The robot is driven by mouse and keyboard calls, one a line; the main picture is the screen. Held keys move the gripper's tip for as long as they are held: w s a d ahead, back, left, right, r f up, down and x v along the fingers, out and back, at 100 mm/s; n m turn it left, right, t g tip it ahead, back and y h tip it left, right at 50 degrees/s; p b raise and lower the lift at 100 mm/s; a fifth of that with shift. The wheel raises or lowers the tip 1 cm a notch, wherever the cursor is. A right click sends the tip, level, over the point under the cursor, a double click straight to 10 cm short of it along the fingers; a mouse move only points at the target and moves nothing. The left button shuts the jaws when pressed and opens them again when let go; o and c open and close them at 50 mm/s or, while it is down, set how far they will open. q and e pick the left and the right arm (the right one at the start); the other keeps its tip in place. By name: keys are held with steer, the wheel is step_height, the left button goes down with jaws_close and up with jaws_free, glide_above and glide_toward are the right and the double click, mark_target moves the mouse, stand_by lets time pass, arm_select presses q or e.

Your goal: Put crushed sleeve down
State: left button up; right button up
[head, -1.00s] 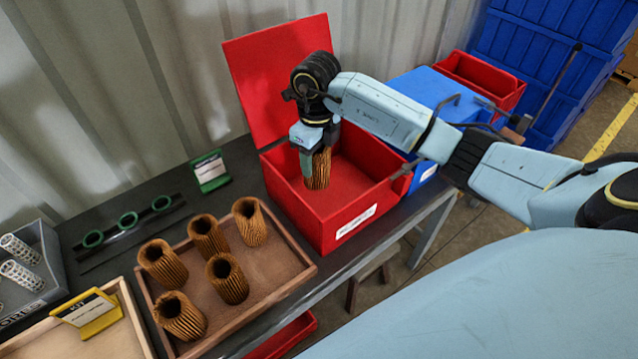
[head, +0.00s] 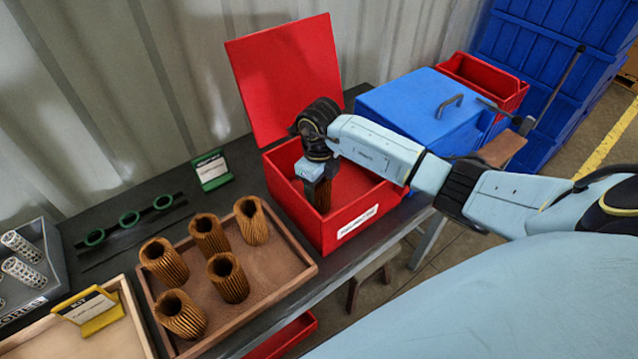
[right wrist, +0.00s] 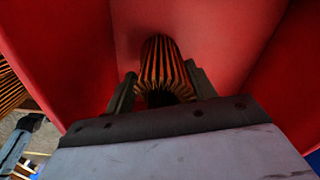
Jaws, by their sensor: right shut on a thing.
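My right gripper (head: 318,180) is inside the open red box (head: 345,233), shut on a brown pleated sleeve (head: 321,196). In the right wrist view the sleeve (right wrist: 163,68) sits between the two dark fingers (right wrist: 160,90), with red walls around it. Most of the sleeve is hidden by the gripper in the head view. I cannot tell whether it touches the box floor, nor see its crushed part. My left gripper is not in view.
A wooden tray (head: 290,278) with several upright brown sleeves stands left of the box. Green rings (head: 129,218) on a dark rack and a green-framed sign (head: 211,170) are behind it. A blue lidded box (head: 420,105) stands to the right. The red lid (head: 285,80) is raised.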

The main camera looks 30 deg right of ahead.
steer(key=o, duration=1)
steer(key=shift+f, duration=0.1)
steer(key=shift+o, duration=0.2)
step_height(320, 180, up, 12)
steer(key=shift+r+p, duration=0.2)
steer(key=shift+p, duration=0.15)
